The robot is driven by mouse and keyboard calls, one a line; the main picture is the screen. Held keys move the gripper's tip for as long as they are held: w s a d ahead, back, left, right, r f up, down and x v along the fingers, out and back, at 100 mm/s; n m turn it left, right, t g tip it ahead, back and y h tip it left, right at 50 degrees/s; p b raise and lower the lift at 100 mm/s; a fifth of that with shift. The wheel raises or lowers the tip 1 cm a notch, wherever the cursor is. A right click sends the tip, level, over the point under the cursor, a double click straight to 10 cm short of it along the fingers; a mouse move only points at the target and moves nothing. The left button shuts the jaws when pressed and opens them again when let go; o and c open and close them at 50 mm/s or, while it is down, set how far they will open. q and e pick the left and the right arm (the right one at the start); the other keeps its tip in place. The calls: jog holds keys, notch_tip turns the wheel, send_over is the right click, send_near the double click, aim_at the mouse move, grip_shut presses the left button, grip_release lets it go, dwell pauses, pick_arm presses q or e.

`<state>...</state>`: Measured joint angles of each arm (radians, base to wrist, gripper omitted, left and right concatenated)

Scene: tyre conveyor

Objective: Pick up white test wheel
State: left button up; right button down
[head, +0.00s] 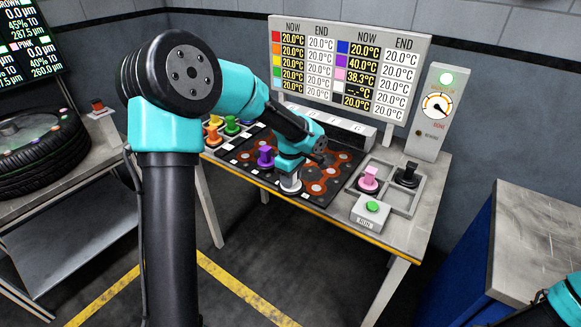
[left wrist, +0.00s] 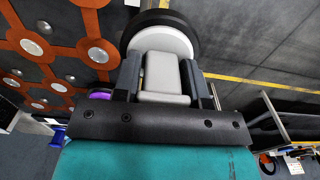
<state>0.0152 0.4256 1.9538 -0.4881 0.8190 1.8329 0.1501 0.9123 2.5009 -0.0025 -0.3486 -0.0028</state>
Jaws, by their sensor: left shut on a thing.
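The white test wheel (head: 290,182) is at the front of the dark mat with orange patterns (head: 322,178), below my left gripper (head: 291,163). In the left wrist view, the wheel's pale block-shaped handle (left wrist: 164,72) sits between the two fingers of the left gripper (left wrist: 166,78), which is shut on it. The wheel's black tyre rim and white hub show beyond the handle. I cannot tell whether the wheel touches the mat. My right gripper is out of view; only a bit of the right arm shows at the lower right.
A purple wheel (head: 265,156) stands just left of the white one. Green (head: 231,125) and orange (head: 213,134) wheels stand further left. A grey tray (head: 400,196) holds a pink wheel (head: 369,179) and a black wheel (head: 407,175). A RUN button box (head: 371,212) stands at the front edge.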

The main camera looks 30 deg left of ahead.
pick_arm(q)
jog(key=shift+s+d+r, duration=0.1)
jog(key=shift+s+d, duration=0.3)
jog(key=shift+s, duration=0.3)
jog(key=shift+s+d+r, duration=0.1)
jog(key=shift+s+d, duration=0.35)
jog(key=shift+s, duration=0.2)
jog(key=shift+s+d+r, duration=0.1)
jog(key=shift+s+d, duration=0.3)
jog(key=shift+s, duration=0.3)
